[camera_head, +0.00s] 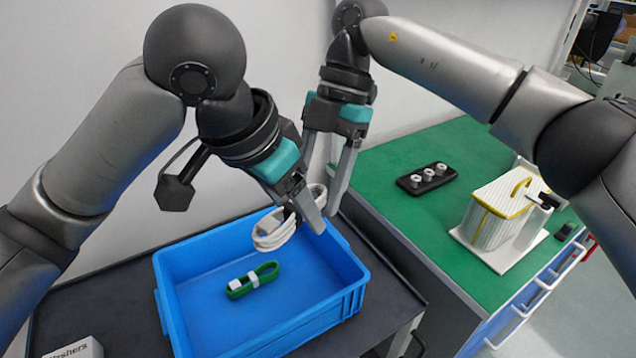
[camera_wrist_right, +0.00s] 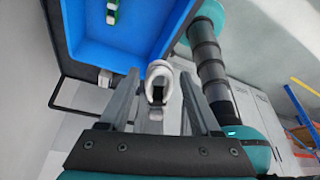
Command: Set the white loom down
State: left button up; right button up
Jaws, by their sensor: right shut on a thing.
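The white loom (camera_head: 272,232), a coiled white cable bundle, is in the air above the blue crate (camera_head: 190,290). My right gripper (camera_head: 328,182) points down from above and is shut on the white loom. In the right wrist view the loom (camera_wrist_right: 158,72) shows between the right fingers (camera_wrist_right: 160,100). My left gripper (camera_head: 306,212) is right beside the loom and overlaps it in the head view. I cannot tell whether its jaws are open or shut. A green loom (camera_head: 253,280) with a white band lies on the crate floor.
The crate stands on a dark bench (camera_head: 110,305). A box marked "Washers" (camera_head: 75,350) is at the front left. The green-topped table (camera_head: 400,220) on the right holds a black tray (camera_head: 427,178) and a white-and-yellow basket (camera_head: 490,222). The crate floor around the green loom is clear.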

pick_arm(q)
jog(key=shift+o, duration=0.5)
jog(key=shift+r, duration=0.1)
